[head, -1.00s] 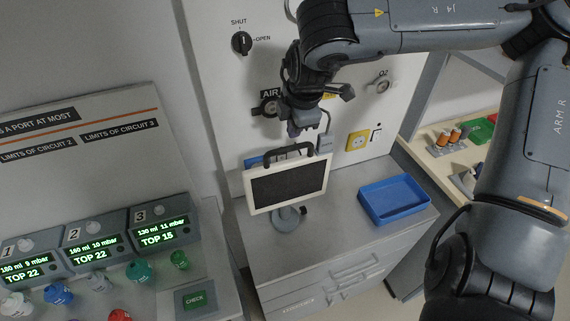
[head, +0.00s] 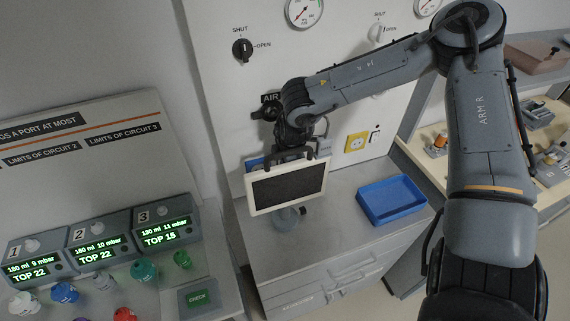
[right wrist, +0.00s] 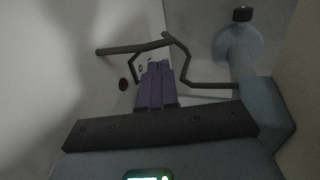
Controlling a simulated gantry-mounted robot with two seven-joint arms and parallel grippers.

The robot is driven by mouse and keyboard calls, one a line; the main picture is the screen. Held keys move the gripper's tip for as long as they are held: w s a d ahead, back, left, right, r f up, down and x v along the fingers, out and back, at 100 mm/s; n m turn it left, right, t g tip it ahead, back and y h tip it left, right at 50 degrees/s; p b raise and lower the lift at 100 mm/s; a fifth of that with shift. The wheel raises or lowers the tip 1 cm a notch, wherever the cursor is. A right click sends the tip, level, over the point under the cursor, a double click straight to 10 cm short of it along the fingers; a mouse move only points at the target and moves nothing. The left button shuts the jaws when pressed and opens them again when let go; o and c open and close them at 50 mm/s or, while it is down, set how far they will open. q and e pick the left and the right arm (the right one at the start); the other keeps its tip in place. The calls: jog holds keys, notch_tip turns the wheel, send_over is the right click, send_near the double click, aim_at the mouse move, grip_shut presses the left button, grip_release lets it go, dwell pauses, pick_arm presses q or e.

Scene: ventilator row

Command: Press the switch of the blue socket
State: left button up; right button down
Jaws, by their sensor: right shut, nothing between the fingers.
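The blue socket (head: 255,163) shows only as a small blue patch on the wall panel, behind the top left of a white-framed screen. Its switch is hidden in the head view, and I cannot make out the socket in the dim right wrist view. My right gripper (head: 288,154) is low in front of the panel, just behind the screen's top edge and handle. Its purple fingers (right wrist: 155,85) are together and empty in the right wrist view. I cannot tell whether they touch anything. My left gripper is not in view.
The screen (head: 288,187), with a dark carrying handle, stands close in front of the panel. A yellow socket (head: 356,142) is to the right. A blue tray (head: 392,201) lies on the cabinet top, with bare top between it and the screen.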

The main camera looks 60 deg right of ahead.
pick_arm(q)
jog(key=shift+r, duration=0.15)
pick_arm(e)
jog(key=x, duration=0.3)
jog(key=shift+f, duration=0.1)
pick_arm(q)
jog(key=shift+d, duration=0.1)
